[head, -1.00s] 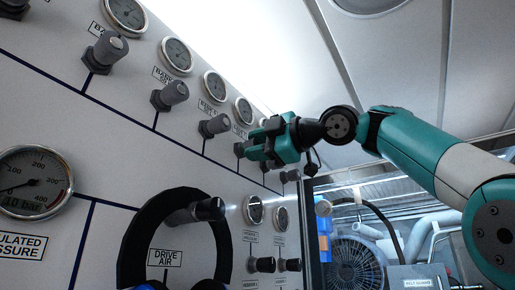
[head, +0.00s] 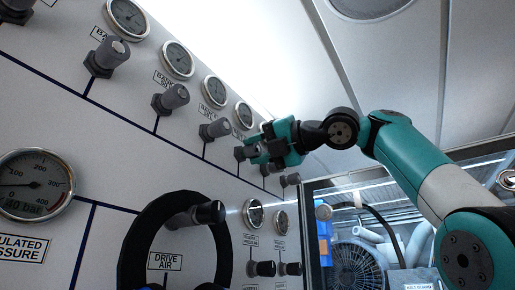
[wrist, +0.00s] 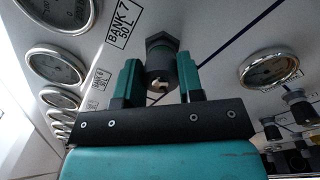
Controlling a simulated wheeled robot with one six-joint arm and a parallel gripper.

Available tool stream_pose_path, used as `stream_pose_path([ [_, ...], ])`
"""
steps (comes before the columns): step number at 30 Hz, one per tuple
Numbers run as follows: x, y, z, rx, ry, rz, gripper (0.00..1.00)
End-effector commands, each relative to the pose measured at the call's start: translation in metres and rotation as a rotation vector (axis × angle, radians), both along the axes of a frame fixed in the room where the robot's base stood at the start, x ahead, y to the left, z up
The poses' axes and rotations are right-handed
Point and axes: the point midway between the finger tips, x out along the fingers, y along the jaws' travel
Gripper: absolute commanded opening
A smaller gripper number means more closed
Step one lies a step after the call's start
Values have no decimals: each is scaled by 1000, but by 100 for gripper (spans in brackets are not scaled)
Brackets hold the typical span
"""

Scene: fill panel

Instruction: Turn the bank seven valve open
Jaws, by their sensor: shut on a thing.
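The bank seven valve (wrist: 160,55) is a grey knob on a dark hex fitting, beside the label "BANK 7 50 L" (wrist: 124,32) in the wrist view. My gripper (wrist: 158,80) has its two teal fingers on either side of the knob and is shut on it. In the head view my gripper (head: 268,147) reaches the panel at the far end of the upper valve row. The fingers there hide most of the held knob. A large gauge (head: 35,184) at the left reads about 40 bar on its digital display.
Other bank valves (head: 175,96) and round gauges (head: 178,58) run along the panel. A fan (head: 355,268) sits behind a frame at the lower right.

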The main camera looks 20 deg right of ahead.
Motion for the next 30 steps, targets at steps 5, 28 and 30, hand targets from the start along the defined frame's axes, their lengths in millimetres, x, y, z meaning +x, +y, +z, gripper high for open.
stream_pose_path([
  [5,1,0,-1,-128,-79,0,11],
  [28,-1,1,1,-549,-366,0,11],
  [30,-1,1,1,-569,-380,0,11],
])
